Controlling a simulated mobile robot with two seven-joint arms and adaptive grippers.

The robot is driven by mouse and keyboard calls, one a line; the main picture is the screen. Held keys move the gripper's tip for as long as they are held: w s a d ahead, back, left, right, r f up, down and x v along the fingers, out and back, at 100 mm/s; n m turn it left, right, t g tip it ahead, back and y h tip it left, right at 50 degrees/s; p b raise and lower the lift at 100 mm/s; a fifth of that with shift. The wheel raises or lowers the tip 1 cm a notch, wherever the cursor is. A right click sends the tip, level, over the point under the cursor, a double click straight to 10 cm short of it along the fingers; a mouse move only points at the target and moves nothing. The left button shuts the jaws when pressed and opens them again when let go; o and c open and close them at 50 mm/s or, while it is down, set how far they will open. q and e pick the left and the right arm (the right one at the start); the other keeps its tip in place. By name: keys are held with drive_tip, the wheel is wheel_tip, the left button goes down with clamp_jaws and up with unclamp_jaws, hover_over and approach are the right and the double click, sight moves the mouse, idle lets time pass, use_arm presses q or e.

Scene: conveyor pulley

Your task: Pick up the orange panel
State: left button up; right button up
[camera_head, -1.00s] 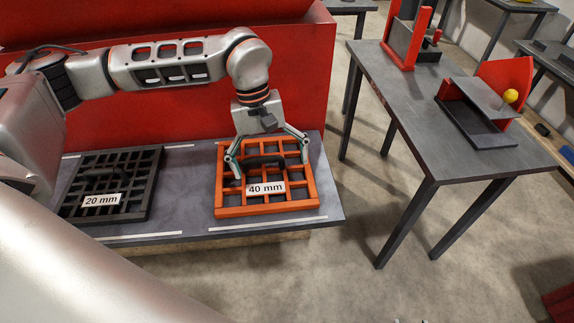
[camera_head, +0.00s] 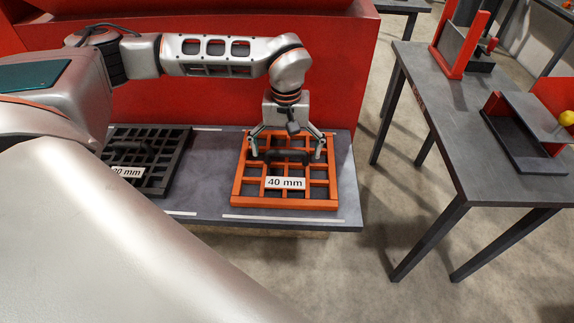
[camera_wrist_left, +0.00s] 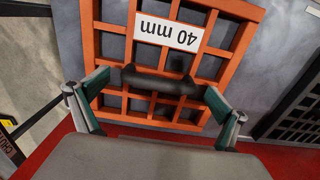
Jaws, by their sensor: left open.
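The orange panel (camera_head: 237,184) is a square grid with a "40 mm" label and a dark handle (camera_head: 287,156). It lies flat on the grey bench top. My left gripper (camera_head: 286,150) is over the far part of the panel with its fingers spread. In the left wrist view the handle (camera_wrist_left: 160,80) lies between the open fingertips (camera_wrist_left: 157,88), with a gap on each side. The orange panel (camera_wrist_left: 250,12) fills much of that view. I cannot tell the exact height of the fingertips above the panel. My right gripper does not show.
A black grid panel (camera_head: 150,160) labelled "20 mm" lies to the left on the same bench (camera_head: 215,165). A red wall (camera_head: 220,100) rises behind the bench. A grey table (camera_head: 440,150) with red-sided fixtures stands to the right, with bare floor between.

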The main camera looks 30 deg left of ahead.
use_arm(q)
drive_tip(key=shift+f, duration=0.15)
drive_tip(key=c, duration=2)
drive_tip(key=shift+c, duration=0.2)
